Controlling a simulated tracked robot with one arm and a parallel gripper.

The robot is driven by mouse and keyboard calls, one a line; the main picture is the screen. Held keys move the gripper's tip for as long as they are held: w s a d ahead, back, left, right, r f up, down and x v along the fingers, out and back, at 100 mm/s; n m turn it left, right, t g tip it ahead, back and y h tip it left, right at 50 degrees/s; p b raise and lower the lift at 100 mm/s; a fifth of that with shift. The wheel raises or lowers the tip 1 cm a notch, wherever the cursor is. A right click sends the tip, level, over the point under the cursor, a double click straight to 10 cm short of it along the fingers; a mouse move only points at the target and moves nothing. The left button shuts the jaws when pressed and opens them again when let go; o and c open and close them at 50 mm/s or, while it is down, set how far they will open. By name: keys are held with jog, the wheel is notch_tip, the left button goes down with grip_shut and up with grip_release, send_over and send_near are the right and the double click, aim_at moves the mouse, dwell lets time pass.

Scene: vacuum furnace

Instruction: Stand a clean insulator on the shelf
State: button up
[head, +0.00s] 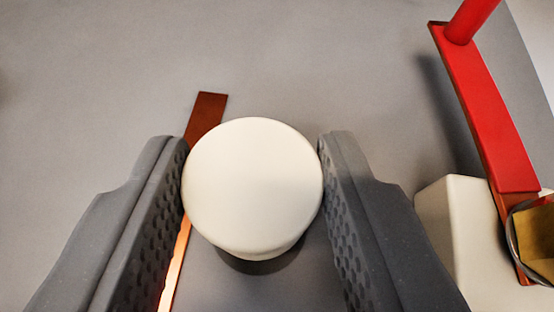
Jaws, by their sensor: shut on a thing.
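A white, round-topped insulator (252,182) sits between the two dark grey textured fingers of my gripper (252,178) in the head view. The fingers touch it on its left and right sides, so my gripper is shut on it. I see it from above, and its lower part is mostly hidden under its top. A dark shadow shows just below it. I cannot tell how far it is above the grey surface (270,50). No shelf can be made out for certain.
A copper-brown strip (207,112) runs under the left finger and the insulator. At right stand a red curved bar (487,115) with a red post (470,18), a white block (462,225) and a round metal-rimmed part (535,240) with a yellowish inside. The upper middle is clear.

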aim_at(255, 259)
jog(key=shift+f+b, duration=0.65)
jog(key=shift+f, duration=1.1)
jog(key=shift+f, duration=0.1)
jog(key=o, duration=1)
jog(key=shift+o, duration=0.2)
jog(key=p+v, duration=0.2)
jog(key=v, duration=1)
